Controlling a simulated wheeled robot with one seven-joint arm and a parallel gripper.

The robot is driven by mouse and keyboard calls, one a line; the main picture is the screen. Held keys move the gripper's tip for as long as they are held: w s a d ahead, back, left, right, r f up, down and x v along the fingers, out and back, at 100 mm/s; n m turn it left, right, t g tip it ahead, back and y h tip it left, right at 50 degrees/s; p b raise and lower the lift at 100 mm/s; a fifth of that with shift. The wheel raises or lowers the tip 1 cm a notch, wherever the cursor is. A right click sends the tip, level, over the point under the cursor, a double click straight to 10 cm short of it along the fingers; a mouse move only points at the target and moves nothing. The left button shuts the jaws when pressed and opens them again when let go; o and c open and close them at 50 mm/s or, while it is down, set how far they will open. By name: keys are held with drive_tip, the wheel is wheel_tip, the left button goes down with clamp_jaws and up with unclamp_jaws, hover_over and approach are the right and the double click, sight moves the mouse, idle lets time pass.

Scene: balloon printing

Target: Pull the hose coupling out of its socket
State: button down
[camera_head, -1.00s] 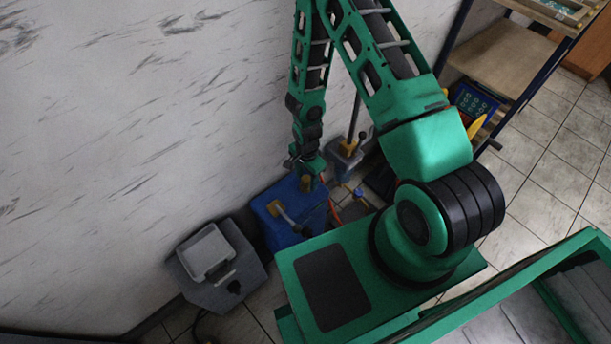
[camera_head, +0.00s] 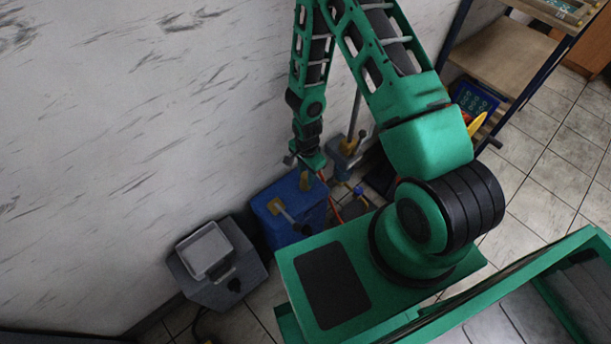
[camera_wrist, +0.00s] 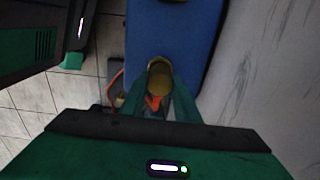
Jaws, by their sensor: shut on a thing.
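The blue box (camera_head: 290,207) stands on the floor against the wall. A short brass-coloured socket (camera_head: 305,181) rises from its top, and its round mouth (camera_wrist: 160,68) shows in the wrist view. My gripper (camera_head: 308,163) is just above the socket, pointing down. In the wrist view its two green fingers (camera_wrist: 156,102) are closed around a small orange piece, seemingly the hose coupling (camera_wrist: 153,102), mostly hidden between them. An orange hose (camera_head: 333,206) runs down beside the box. I cannot tell whether the coupling still touches the socket.
A grey box (camera_head: 217,265) with a light tray-like top stands left of the blue box. A post on a grey stand (camera_head: 346,150) is close behind. A shelf (camera_head: 500,58) stands at right.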

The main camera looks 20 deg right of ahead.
drive_tip(key=shift+r, duration=2.6)
